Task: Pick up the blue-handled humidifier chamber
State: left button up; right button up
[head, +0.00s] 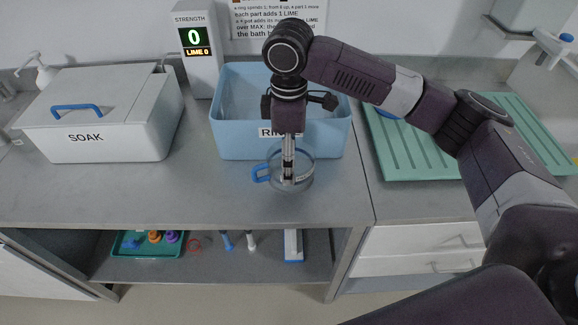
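The humidifier chamber (306,181) is a clear, round vessel with a blue handle (261,174) on its left side. I cannot tell whether the chamber rests on the counter or is raised. My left gripper is not in view.
A blue bin (232,143) stands just behind, its label partly hidden. A lidded SOAK box (90,140) is on the left; a STRENGTH display (195,50) reads 0. A green ribbed mat (400,160) lies right. The shelf below holds a green tray (120,246) of small parts.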

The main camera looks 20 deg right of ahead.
notch_tip(320, 180, up, 14)
dwell(0.8)
jog(key=s+d+f+m, duration=0.4)
jog(key=s+f+m, duration=0.9)
jog(key=s+m, duration=0.1)
jog(key=shift+d, duration=0.15)
jog(key=shift+w, duration=0.1)
dwell(0.4)
dwell(0.5)
